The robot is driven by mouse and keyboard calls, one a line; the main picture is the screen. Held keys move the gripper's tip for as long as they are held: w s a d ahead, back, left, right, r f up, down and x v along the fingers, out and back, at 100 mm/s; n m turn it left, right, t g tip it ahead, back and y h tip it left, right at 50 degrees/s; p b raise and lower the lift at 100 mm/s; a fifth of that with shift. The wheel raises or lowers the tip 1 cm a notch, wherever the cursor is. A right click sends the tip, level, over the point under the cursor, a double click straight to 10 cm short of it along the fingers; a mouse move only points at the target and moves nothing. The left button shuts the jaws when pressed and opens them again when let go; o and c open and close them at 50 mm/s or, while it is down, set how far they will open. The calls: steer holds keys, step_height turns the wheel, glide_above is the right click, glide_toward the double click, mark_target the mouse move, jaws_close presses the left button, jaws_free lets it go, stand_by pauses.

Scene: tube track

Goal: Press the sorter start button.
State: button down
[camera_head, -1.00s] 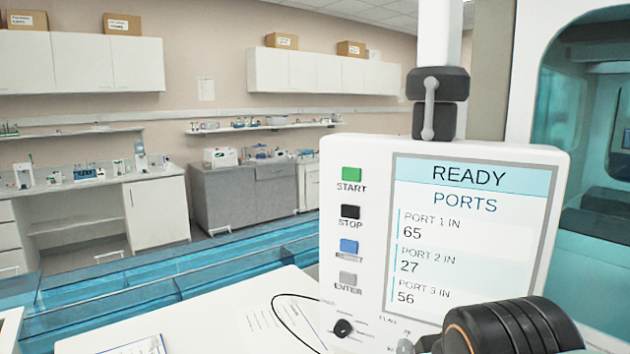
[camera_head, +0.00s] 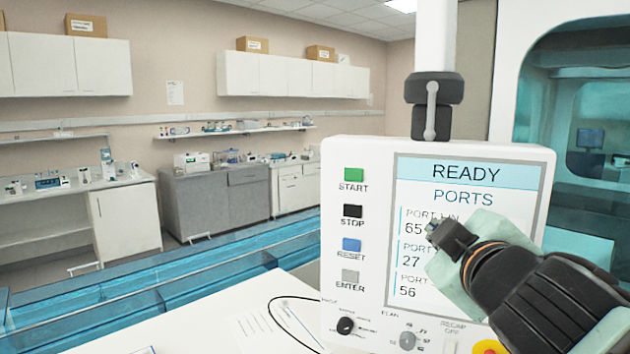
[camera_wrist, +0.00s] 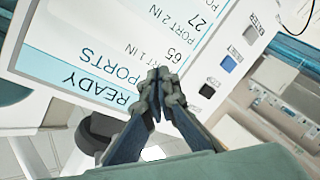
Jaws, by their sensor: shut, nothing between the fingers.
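The green START button (camera_head: 354,174) sits at the top of a button column on the left side of a white control panel (camera_head: 374,160). The panel's screen (camera_head: 470,170) reads READY and PORTS, with 65, 27 and 56. My gripper (camera_head: 434,228) is shut and empty in front of the screen, right of and lower than START in the head view, covering part of the port lines. In the wrist view my gripper (camera_wrist: 158,76) points at the panel, seen upside down, with its closed tips over the screen's edge. START cannot be made out there.
Below START are the black STOP button (camera_head: 353,211), blue RESET button (camera_head: 352,245) and grey ENTER button (camera_head: 350,276). A black knob (camera_head: 345,326), a grey dial (camera_head: 407,340) and a yellow-and-red button (camera_head: 489,347) sit lower. A blue transparent track (camera_head: 200,272) runs at left.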

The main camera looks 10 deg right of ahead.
steer(key=s+a+r+n+t+y, duration=0.1)
steer(key=a+r+n+y, duration=0.4)
steer(key=n, duration=0.8)
steer(key=shift+s+a+r+n+t+y, duration=0.3)
steer(key=shift+s+a+n+y, duration=0.15)
steer(key=shift+a+y, duration=1.4)
steer(key=shift+a, duration=0.1)
steer(key=b, duration=0.3)
glide_toward(348, 176)
steer(key=w+a, duration=0.2)
steer(key=a, duration=0.2)
steer(key=shift+w+d+r, duration=0.1)
steer(key=shift+w+d, duration=0.25)
steer(key=shift+w, duration=0.25)
steer(key=shift+w+d, duration=0.4)
steer(key=shift+w, duration=0.25)
steer(key=shift+w+d, duration=0.35)
steer(key=shift+w, duration=0.25)
